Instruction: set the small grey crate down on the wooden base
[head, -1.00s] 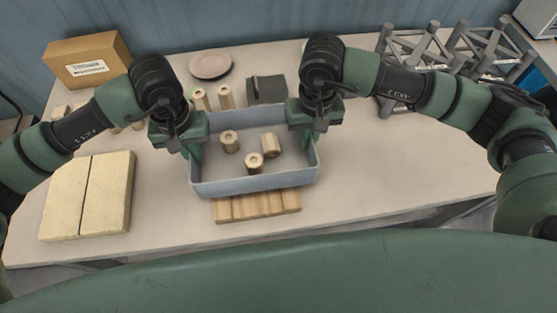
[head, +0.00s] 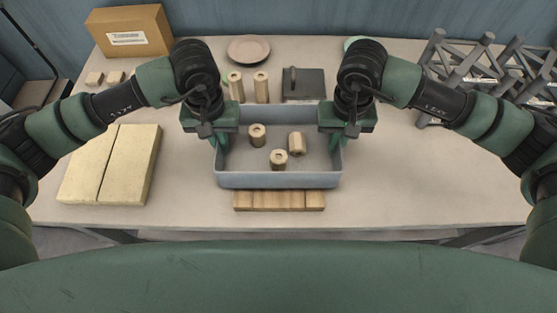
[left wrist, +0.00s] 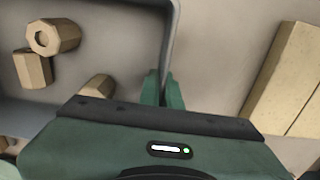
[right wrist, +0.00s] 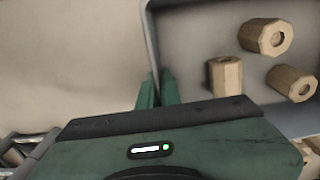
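The small grey crate (head: 280,180) is in the middle of the head view, level, with three wooden hexagonal pieces (head: 278,158) inside. My left gripper (head: 219,143) is shut on its left wall and my right gripper (head: 341,141) on its right wall. The crate walls run between the fingers in the left wrist view (left wrist: 170,45) and the right wrist view (right wrist: 150,45). The wooden base (head: 279,201) shows as a slatted strip below the crate's front wall; the crate hides the rest. I cannot tell whether the crate touches it.
Two pale blocks (head: 108,165) lie at the left. Behind the crate stand two wooden pieces (head: 261,87), a dark grey handled block (head: 303,85) and a pink plate (head: 249,48). A cardboard box (head: 130,32) and grey racks (head: 468,68) stand further back. The table's right front is clear.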

